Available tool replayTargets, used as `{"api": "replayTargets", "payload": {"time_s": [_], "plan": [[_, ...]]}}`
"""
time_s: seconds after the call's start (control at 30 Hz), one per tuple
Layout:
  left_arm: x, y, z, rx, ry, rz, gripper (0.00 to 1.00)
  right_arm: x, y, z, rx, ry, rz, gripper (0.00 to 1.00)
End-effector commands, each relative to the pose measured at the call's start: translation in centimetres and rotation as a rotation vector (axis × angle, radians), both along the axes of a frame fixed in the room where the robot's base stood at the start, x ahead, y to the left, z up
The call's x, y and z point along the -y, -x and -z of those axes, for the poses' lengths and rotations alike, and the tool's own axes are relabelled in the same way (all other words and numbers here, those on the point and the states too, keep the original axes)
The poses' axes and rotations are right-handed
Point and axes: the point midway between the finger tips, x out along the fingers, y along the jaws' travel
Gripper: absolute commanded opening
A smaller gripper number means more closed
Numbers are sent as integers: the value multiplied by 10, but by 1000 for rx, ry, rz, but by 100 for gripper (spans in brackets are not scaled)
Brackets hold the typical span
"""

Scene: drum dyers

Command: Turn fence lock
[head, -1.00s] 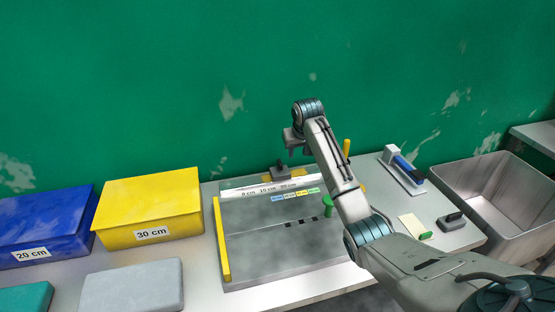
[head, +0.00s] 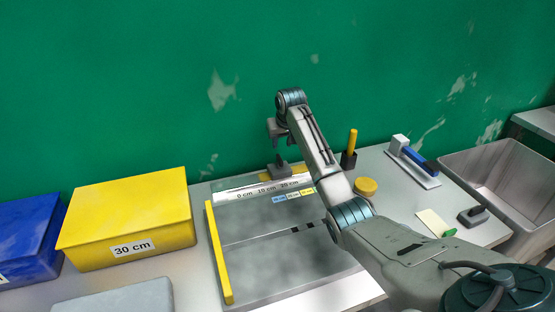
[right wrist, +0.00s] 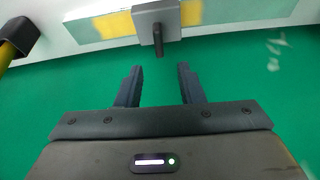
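The fence lock is a dark square block with an upright lever (head: 279,169) at the back edge of the grey board (head: 270,250), behind the white ruler strip. In the right wrist view the fence lock (right wrist: 158,22) shows its narrow dark lever pointing toward the gap between my fingers. My right gripper (head: 279,145) hangs above the lock. In the right wrist view my right gripper (right wrist: 159,70) is open, with nothing between its fingers and its tips apart from the lever. My left gripper is out of view.
A yellow box (head: 125,215) marked 30 cm stands left of the board. A black holder with a yellow handle (head: 350,148), a yellow round piece (head: 365,187) and a blue-handled tool (head: 415,160) lie right. A metal bin (head: 500,190) stands far right. The green wall is close behind.

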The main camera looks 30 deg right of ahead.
Motion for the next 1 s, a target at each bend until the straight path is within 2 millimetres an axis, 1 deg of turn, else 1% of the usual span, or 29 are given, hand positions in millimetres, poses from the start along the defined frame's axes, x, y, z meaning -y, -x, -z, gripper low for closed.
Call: {"api": "replayTargets", "payload": {"time_s": [0.07,0.23,0.4,0.5,0.7,0.97,1.0], "plan": [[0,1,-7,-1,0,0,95,1,-4,9,-4,-1,0,35],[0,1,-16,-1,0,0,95,5,-15,40,-5,-1,0,35],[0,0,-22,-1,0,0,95,8,-26,67,-3,-1,0,35],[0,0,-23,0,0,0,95,9,-31,78,-2,-1,0,35],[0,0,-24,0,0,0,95,11,-35,89,0,1,0,35],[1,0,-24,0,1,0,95,11,-35,91,1,1,0,35],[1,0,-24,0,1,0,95,11,-35,90,1,1,0,33]]}}
